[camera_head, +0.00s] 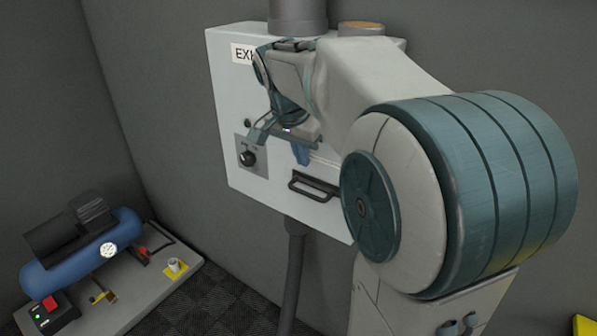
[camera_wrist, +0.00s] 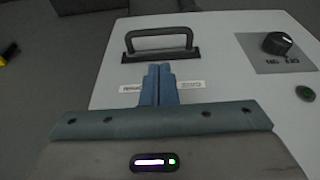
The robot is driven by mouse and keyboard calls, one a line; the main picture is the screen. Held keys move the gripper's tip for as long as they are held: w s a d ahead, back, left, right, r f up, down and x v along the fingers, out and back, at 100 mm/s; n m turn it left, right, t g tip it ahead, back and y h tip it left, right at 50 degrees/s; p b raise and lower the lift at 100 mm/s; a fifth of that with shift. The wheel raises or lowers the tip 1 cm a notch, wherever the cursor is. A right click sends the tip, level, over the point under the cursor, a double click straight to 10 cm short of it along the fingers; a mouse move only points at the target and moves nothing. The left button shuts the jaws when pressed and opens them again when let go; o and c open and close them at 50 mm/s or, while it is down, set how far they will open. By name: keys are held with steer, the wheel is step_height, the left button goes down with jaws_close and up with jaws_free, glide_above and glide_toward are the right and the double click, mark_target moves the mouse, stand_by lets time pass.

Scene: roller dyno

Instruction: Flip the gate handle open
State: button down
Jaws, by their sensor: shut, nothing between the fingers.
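A black bar handle (camera_head: 314,186) sits low on the front of a light grey wall cabinet (camera_head: 225,100). It also shows in the wrist view (camera_wrist: 160,40), where the picture is upside down. I cannot tell whether this is the gate handle; no other handle shows clearly. My gripper (camera_head: 302,158) is in front of the cabinet face, just above the black handle. Its blue fingers (camera_wrist: 158,70) are together and empty, pointing towards the handle. They partly cover a white label strip (camera_wrist: 190,85). My arm hides much of the cabinet's upper front and right side.
A black knob (camera_head: 248,158) and a dark button (camera_head: 247,123) are on the cabinet's left side. A grey duct (camera_head: 298,15) rises from its top and a hose (camera_head: 293,270) hangs below. A blue compressor (camera_head: 85,250) stands at the lower left. Patterned floor lies between.

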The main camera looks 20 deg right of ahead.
mark_target(309, 184)
steer(key=shift+f, duration=0.1)
steer(key=p+x, duration=0.1)
steer(key=x, duration=0.9)
steer(key=shift+s+a, duration=0.1)
steer(key=shift+s, duration=0.05)
